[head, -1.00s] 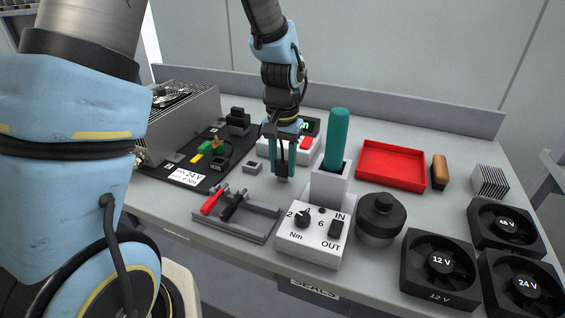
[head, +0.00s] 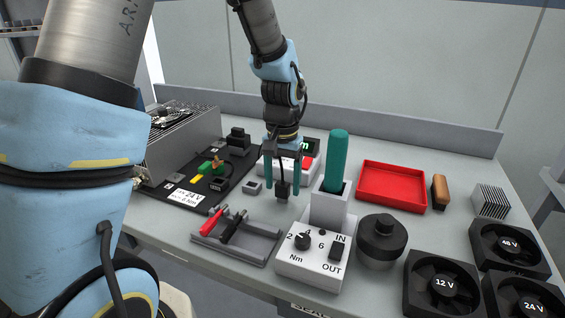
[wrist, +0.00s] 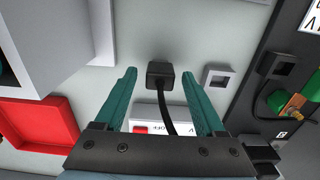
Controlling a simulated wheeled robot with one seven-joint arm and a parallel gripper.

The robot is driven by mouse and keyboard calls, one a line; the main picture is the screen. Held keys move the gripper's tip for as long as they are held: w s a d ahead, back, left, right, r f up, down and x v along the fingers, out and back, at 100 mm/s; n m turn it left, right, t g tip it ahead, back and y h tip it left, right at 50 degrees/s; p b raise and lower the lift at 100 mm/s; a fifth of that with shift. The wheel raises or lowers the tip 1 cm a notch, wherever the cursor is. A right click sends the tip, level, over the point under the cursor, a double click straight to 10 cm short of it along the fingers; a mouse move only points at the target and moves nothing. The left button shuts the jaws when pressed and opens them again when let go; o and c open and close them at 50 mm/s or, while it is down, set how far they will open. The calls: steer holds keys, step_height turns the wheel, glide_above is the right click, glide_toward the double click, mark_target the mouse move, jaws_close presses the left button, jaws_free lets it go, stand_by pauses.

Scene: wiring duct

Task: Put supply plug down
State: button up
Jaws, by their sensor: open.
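The supply plug (head: 282,191) is a small black block with a black cable, on the bench between my fingers. In the wrist view the plug (wrist: 160,75) lies between the green fingertips, with a gap on each side, and its cable runs back toward my wrist. My gripper (head: 283,190) is open, its two green fingers apart around the plug and pointing down; it also shows in the wrist view (wrist: 160,80). A small grey socket block (head: 252,187) stands to the left of the plug, apart from it. The white supply unit (head: 290,165) with a red switch is behind my gripper.
A grey holder (head: 255,246) with red and black probes is in front. The white torque box (head: 312,265) with a green-handled driver (head: 338,158) is at front right. A red tray (head: 391,187) is to the right. A black board (head: 205,180) is to the left.

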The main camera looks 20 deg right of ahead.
mark_target(282, 183)
step_height(282, 183, up, 11)
steer(key=b, duration=0.1)
steer(key=a+f+n, duration=0.3)
steer(key=a, duration=1)
steer(key=s+a+f+n+t, duration=0.1)
steer(key=a+f+n, duration=0.2)
steer(key=a, duration=1.1)
steer(key=shift+a+f+n+t, duration=0.2)
steer(key=shift+f+n+t, duration=0.1)
steer(key=shift+n, duration=0.4)
